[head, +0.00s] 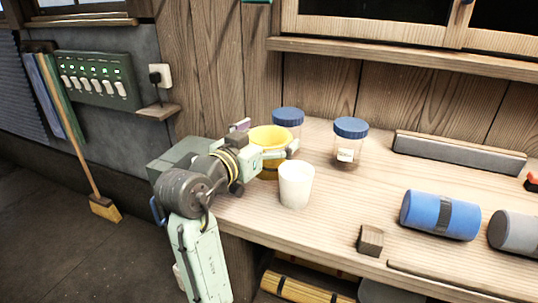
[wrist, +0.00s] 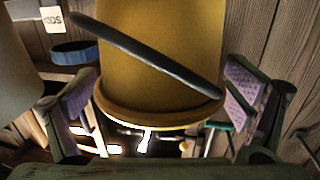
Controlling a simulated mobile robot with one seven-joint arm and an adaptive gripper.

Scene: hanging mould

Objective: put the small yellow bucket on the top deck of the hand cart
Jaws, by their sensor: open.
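The small yellow bucket (head: 270,136) stands on the wooden workbench, behind a white cup and partly hidden by my arm. In the wrist view the bucket (wrist: 160,55) fills the middle, with a dark handle slanting across it. My gripper (head: 272,158) is at the bucket. In the wrist view its open fingers (wrist: 160,100) are on either side of the bucket, with gaps visible at both sides. I cannot make out the hand cart in either view.
A white cup (head: 296,186) stands close in front of the bucket. Blue-lidded jars (head: 349,145) (head: 288,117) stand behind and to the right. A small wooden block (head: 370,240) and a blue roll (head: 440,214) lie farther right. A broom (head: 85,165) leans at the left wall.

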